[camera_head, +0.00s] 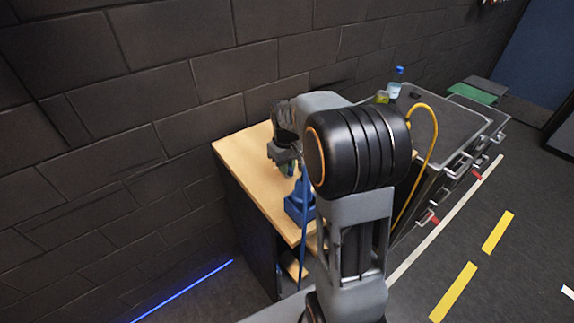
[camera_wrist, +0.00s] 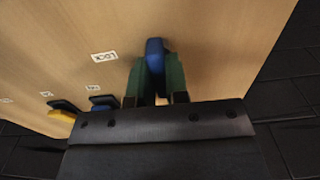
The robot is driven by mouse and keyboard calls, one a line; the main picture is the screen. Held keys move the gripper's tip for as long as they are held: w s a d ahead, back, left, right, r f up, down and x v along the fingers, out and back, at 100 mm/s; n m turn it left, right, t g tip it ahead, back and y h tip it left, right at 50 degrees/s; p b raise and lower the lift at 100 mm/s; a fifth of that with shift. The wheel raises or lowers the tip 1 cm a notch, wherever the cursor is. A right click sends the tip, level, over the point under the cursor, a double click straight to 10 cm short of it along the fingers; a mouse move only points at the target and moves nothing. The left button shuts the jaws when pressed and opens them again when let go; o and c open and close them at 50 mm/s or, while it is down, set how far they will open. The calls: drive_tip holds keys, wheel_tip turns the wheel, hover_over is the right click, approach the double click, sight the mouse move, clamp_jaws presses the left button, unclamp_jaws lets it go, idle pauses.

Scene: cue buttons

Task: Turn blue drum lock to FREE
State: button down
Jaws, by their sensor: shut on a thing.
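A wooden-topped bench (camera_head: 243,149) stands against the wall in the head view. On it is a blue drum-like base (camera_head: 298,207) with a blue upright part, partly hidden by my arm. My gripper (camera_head: 282,155) is above and behind this base. In the wrist view, my gripper (camera_wrist: 156,66) has its green fingers shut on a blue handle (camera_wrist: 154,52), one finger on each side. A white label (camera_wrist: 104,56) with dark lettering lies left of the handle, too small to read surely. The handle's lower part is hidden.
In the wrist view, a yellow-and-dark part (camera_wrist: 62,112) and a smaller blue part (camera_wrist: 103,102) lie left of my gripper. In the head view, a bottle (camera_head: 395,84) stands on a dark case (camera_head: 450,125), and a yellow cable (camera_head: 434,135) arches beside my arm.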

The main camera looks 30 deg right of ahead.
idle(0.4)
drive_tip(key=c, duration=1.1)
unclamp_jaws()
wheel_tip(320, 180, up, 14)
drive_tip(key=shift+f, duration=0.1)
